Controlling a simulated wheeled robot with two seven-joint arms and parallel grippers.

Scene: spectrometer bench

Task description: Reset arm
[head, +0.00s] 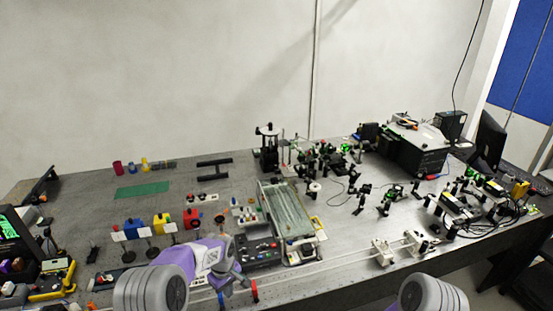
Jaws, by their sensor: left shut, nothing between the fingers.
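My left arm comes in from the bottom of the head view, and its gripper (236,283) is over the front part of the grey bench (90,205). The left gripper is shut and nothing shows between its fingers. It is close to a small red and black piece (254,290) near the bench's front edge; I cannot tell whether they touch. My right arm shows only as a rounded grey link at the bottom right. The right gripper is out of view.
A black control box (258,253) and a long glass-topped tray (287,212) stand right of my left gripper. Blue, yellow and red blocks (162,222) stand behind my left arm. Optical mounts (390,199) crowd the right side. A green mat (142,190) lies at the back left.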

